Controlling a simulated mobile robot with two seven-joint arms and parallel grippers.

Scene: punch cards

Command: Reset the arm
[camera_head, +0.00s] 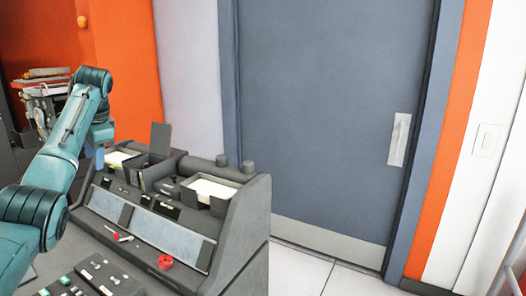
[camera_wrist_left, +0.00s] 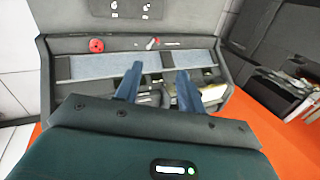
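My left arm (camera_head: 62,150) comes in from the left in the head view, its elbow raised and its wrist bent down behind the forearm. My left gripper (camera_wrist_left: 158,72) shows clearly in the left wrist view, with two blue fingers spread apart and nothing between them. In the head view the left gripper (camera_head: 100,158) is small and mostly hidden at the left end of the grey punch-card console (camera_head: 243,235). The console also lies beyond the fingers in the wrist view (camera_wrist_left: 210,43). My right gripper is in neither view.
Card trays (camera_head: 212,188) with pale cards stand on the console. A red round part (camera_head: 165,262) and a small red-and-white item (camera_head: 122,237) lie on its front. A closed grey door (camera_head: 330,120) is behind, with bare floor (camera_head: 300,270) before it. Shelves stand far left.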

